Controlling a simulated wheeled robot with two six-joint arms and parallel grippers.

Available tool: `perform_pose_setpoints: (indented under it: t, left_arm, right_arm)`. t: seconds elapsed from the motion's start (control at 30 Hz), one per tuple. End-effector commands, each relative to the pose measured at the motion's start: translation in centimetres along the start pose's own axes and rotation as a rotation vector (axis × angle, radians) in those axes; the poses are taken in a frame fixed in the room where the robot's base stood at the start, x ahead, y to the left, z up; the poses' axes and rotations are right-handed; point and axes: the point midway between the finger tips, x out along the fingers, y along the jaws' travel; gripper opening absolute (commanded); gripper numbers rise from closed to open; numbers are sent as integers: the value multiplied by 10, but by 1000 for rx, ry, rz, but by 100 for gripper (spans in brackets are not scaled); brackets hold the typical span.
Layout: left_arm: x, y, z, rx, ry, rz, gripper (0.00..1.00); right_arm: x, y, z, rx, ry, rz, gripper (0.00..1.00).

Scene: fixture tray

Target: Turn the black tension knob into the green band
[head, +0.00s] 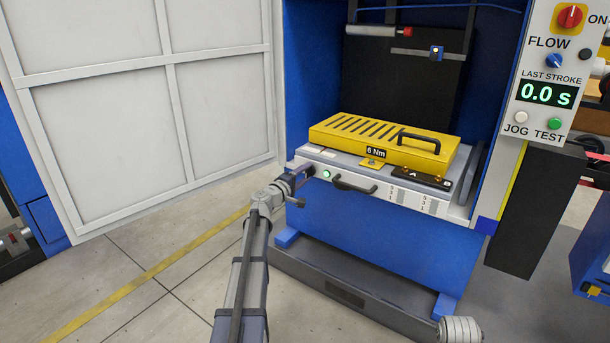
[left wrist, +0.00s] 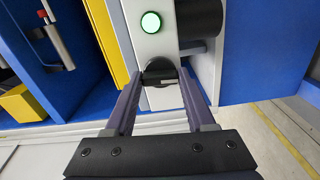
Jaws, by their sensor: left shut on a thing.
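The black knob (left wrist: 160,70) sits on the grey front face of the fixture, between my left fingertips in the left wrist view. My left gripper (left wrist: 158,82) is shut on it, with one finger on each side. In the head view, my left gripper (head: 298,178) is at the left front corner of the grey fixture base (head: 385,185). The knob is hidden behind the gripper there. The green band and the knob's pointer cannot be made out in either view. My right gripper is not in view.
A lit green button (left wrist: 151,22) is close to the knob; it also shows in the head view (head: 326,174). A dark handle (head: 354,187) is to its right. A yellow slotted cover (head: 385,142) lies on top. A white door (head: 150,100) stands open at left.

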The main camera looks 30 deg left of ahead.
Motion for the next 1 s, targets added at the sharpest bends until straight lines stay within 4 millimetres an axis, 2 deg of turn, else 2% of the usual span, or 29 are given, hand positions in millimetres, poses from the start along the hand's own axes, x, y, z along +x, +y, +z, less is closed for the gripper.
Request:
perform_pose_setpoints:
  t: [0.4,0.43,0.67,1.0]
  left_arm:
    - [0,0,1,6,-1,-1,0]
    - [0,0,1,6,-1,-1,58]
    - [0,0,1,5,-1,0,84]
    - [-3,0,0,5,0,0,85]
  right_arm:
    - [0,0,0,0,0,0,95]
    - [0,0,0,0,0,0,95]
    - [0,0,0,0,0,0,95]
    - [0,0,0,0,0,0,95]
